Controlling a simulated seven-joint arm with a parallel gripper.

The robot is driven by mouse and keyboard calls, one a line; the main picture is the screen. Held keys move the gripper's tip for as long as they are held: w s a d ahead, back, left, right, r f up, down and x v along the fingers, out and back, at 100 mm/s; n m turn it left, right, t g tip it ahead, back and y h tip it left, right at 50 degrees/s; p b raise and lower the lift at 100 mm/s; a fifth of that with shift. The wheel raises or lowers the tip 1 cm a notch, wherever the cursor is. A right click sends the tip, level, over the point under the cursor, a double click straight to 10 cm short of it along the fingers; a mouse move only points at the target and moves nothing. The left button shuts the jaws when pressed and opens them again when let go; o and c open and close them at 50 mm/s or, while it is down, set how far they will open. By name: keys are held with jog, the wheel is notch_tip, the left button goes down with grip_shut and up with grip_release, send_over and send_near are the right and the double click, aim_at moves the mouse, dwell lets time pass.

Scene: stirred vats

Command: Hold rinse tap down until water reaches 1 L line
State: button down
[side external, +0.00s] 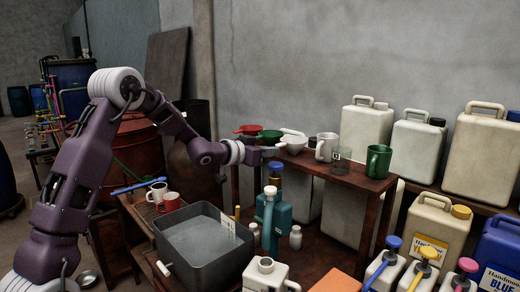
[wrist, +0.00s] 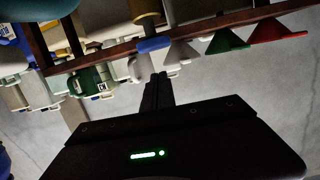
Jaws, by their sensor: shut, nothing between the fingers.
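A grey basin (side external: 165,245) stands on the bench at lower centre, with a flat grey surface inside that looks like water. A pale strip with marks (side external: 228,224) is on its inner right wall; I cannot read the lines or the level. Right of the basin are a teal container (side external: 283,214) and a pale upright piece with a blue top (side external: 269,190); I cannot tell which part is the rinse tap. My gripper (side external: 272,152) is shut and empty above them. In the wrist view its fingertips (wrist: 158,76) point towards a blue part (wrist: 153,44); contact is unclear.
A raised shelf behind holds red (side external: 247,129), green (side external: 269,135) and white (side external: 292,142) funnels and a green mug (side external: 378,161). Pump bottles (side external: 423,268) and large jugs crowd the right. Cups (side external: 170,201) stand left of the basin.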

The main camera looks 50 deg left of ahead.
aim_at(271, 168)
jog(key=shift+f, duration=1.4)
jog(key=shift+a+f, duration=0.1)
jog(key=shift+f, duration=1)
jog(key=shift+s+f, duration=0.1)
jog(key=shift+f, duration=0.1)
dwell(5.3)
